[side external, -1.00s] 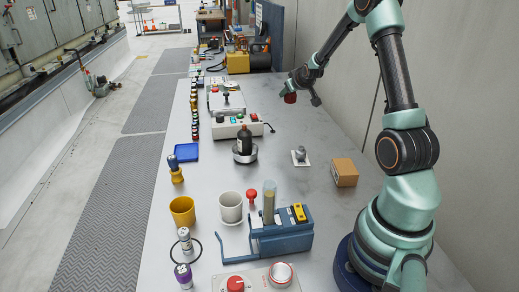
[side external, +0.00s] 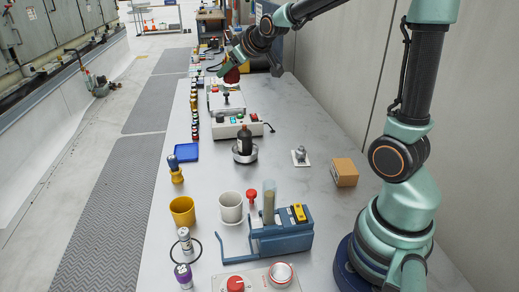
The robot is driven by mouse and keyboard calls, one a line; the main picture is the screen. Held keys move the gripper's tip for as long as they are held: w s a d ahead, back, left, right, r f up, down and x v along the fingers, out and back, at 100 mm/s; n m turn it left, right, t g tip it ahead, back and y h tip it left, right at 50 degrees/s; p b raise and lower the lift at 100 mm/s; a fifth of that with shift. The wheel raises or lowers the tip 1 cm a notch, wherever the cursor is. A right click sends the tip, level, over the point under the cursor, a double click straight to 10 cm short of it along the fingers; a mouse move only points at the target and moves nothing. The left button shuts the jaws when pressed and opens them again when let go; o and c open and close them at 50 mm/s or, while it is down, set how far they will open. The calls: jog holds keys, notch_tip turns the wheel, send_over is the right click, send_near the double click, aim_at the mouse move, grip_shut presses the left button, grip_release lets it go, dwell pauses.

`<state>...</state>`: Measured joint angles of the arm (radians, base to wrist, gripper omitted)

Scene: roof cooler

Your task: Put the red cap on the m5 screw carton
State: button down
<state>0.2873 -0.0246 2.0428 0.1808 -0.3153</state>
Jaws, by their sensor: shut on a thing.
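My gripper (side external: 232,68) is in the upper middle of the side external view, pointing down. It is shut on a small dark red thing, which looks like the red cap (side external: 231,76). The cap is held in the air and overlaps the view of the white device at the back of the bench. A plain brown carton (side external: 345,173), which may be the m5 screw carton, stands on the right side of the bench near my base, well away from the gripper. Any print on it is too small to read. Its top looks bare.
A dark bottle (side external: 244,142) stands on a round base mid-bench. A grey knobbed part (side external: 300,155) sits left of the carton. A blue rack (side external: 282,237), white cup (side external: 230,207), yellow cup (side external: 182,211) and red knob-like piece (side external: 251,194) are nearer. Bench around the carton is clear.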

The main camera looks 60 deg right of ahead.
jog(key=s+a+r+n+y, duration=0.1)
jog(key=s+a+n, duration=0.1)
jog(key=a, duration=0.5)
jog(key=s+a+r+n+y, duration=0.1)
jog(key=s+a+r+y, duration=0.1)
jog(key=a, duration=0.5)
jog(key=m+h, duration=0.2)
send_over(232, 173)
notch_tip(232, 173, down, 10)
notch_tip(232, 173, down, 15)
jog(key=shift+f, duration=2.6)
jog(key=shift+f, duration=0.1)
jog(key=c, duration=0.6)
grip_release()
jog(key=shift+o, duration=0.2)
